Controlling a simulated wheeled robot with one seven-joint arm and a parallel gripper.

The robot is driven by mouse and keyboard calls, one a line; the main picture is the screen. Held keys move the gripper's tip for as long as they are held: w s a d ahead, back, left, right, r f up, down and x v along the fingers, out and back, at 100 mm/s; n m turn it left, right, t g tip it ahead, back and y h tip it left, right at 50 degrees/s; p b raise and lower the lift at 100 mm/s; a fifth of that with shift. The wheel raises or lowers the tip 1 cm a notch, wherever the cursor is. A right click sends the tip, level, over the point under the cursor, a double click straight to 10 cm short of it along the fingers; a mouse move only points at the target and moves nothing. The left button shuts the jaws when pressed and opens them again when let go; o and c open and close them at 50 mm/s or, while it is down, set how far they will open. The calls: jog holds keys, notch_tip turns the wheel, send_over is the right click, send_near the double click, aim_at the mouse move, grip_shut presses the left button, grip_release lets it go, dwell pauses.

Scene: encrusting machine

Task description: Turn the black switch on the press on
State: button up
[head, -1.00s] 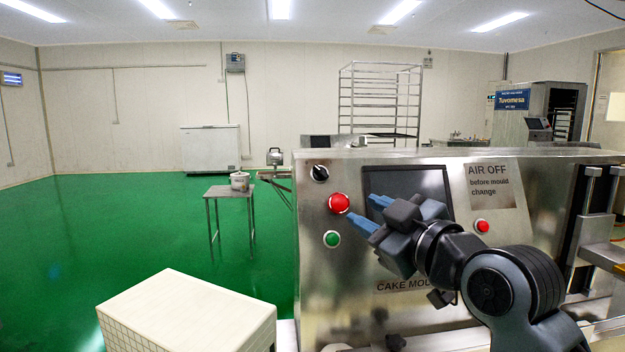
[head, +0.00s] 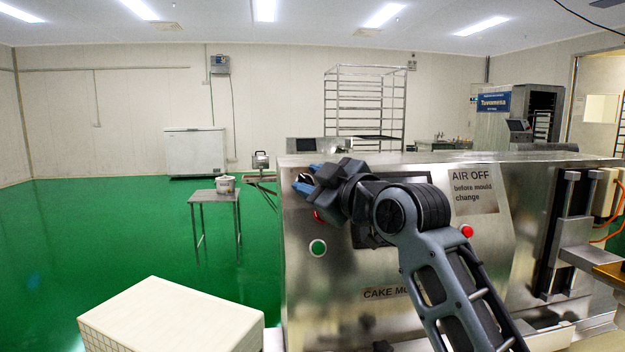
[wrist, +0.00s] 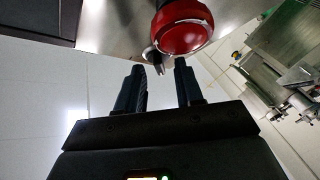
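The press (head: 485,250) is a steel machine with buttons on its front. Its black switch (wrist: 152,57) sits beyond my fingertips in the wrist view, roughly in line with the gap between them. In the head view my gripper covers most of the switch. My gripper (head: 305,179) is open, with its two blue fingers apart at the upper left corner of the press front. It also shows in the wrist view (wrist: 158,68), with nothing held. I cannot tell whether the fingers touch the switch.
A red button (wrist: 182,28) is close to the fingers, largely hidden in the head view. A green button (head: 318,248) is below, and another red button (head: 467,231) is to the right. A white crate (head: 170,315) stands at the front left. Green floor is open at left.

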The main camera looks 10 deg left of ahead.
grip_shut()
dwell(0.3)
